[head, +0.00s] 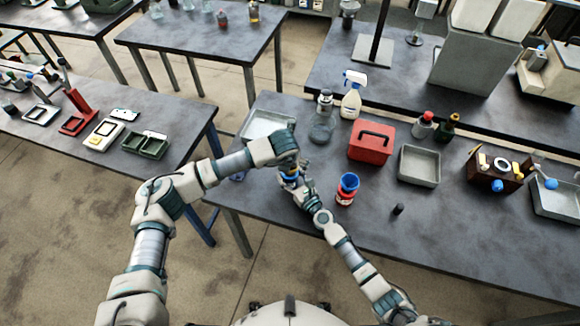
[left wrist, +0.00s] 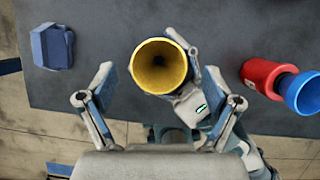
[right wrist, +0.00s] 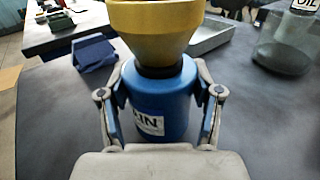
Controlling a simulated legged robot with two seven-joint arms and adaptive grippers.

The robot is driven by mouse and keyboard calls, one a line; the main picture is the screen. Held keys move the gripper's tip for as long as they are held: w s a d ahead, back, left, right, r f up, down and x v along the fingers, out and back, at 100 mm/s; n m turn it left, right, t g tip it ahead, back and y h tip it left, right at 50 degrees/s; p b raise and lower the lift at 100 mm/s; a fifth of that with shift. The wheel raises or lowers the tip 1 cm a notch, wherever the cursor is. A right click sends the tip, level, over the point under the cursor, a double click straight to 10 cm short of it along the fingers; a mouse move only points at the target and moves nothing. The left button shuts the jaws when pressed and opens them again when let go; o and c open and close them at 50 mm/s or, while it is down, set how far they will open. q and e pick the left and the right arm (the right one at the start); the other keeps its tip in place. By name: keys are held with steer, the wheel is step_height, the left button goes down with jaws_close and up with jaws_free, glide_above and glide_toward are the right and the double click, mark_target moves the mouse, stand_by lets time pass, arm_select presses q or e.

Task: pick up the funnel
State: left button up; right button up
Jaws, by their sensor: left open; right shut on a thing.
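A yellow funnel (right wrist: 158,30) sits upright in the mouth of a blue bottle (right wrist: 158,108) with a white label, in the right wrist view. My right gripper (right wrist: 163,72) is shut around the sides of that bottle. In the left wrist view the funnel (left wrist: 160,66) shows from above, its dark opening facing the camera. My left gripper (left wrist: 170,88) is open, its fingers spread to either side of the funnel and apart from it. In the head view my left gripper largely hides the funnel, and the blue bottle (head: 291,178) shows only in part.
A red container (head: 344,197) with a blue funnel (head: 349,182) in its top stands to the right. A small blue object (left wrist: 51,46) lies left. The table's front edge is close.

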arm_select(q)
steer(key=x, duration=0.3)
steer(key=shift+f, duration=0.2)
steer(key=shift+a, duration=0.1)
steer(key=c, duration=1.1)
step_height(320, 180, up, 10)
steer(key=shift+r, duration=0.1)
arm_select(e)
steer(key=o, duration=1.5)
